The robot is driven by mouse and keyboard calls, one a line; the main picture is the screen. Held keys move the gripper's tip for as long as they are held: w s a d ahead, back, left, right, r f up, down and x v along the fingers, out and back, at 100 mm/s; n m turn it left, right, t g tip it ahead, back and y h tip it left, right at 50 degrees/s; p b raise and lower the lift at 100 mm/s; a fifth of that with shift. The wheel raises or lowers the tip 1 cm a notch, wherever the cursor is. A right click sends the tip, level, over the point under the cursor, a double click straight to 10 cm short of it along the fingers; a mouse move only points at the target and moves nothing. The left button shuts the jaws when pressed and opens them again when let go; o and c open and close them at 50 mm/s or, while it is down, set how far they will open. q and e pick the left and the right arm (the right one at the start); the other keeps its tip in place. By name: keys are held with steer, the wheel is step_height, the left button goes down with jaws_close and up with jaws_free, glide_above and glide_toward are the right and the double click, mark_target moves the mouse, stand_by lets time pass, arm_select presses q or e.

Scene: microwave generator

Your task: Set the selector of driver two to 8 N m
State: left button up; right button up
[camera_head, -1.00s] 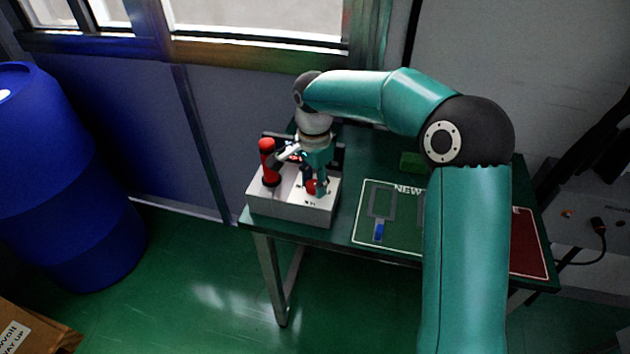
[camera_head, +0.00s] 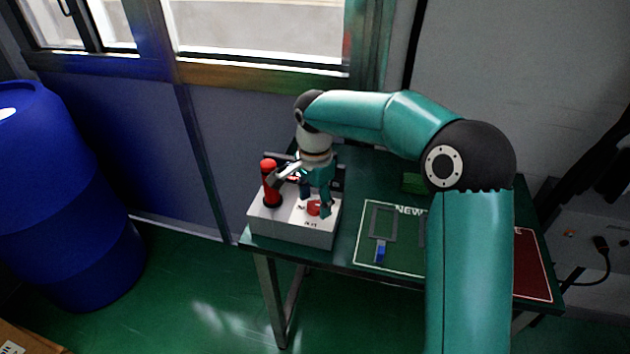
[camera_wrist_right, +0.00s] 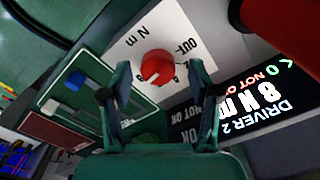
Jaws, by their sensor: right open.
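A red round selector knob (camera_head: 313,208) sits on top of a pale box (camera_head: 290,233) on the table. In the right wrist view the knob (camera_wrist_right: 156,68) is on a white plate with "N m" and "OUT" printed around it. The knob's pointer setting is too small to tell. My right gripper (camera_head: 315,204) is over the box at the knob. Its two fingers (camera_wrist_right: 159,70) are apart on either side of the knob, with visible gaps. A dark display (camera_wrist_right: 268,105) reads "DRIVER 2", "8 N m" and "0 NOT OK". My left gripper is out of view.
A red cylinder (camera_head: 270,184) stands upright on the box, left of my gripper. A green mat (camera_head: 400,254) with a small blue piece (camera_head: 380,252) lies right of the box; a red mat (camera_head: 532,265) is further right. A blue barrel (camera_head: 62,195) stands at the left.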

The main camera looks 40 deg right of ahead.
mark_target(315, 204)
step_height(315, 204, up, 11)
steer(key=shift+r, duration=0.2)
steer(key=shift+f, duration=0.1)
stand_by(0.5)
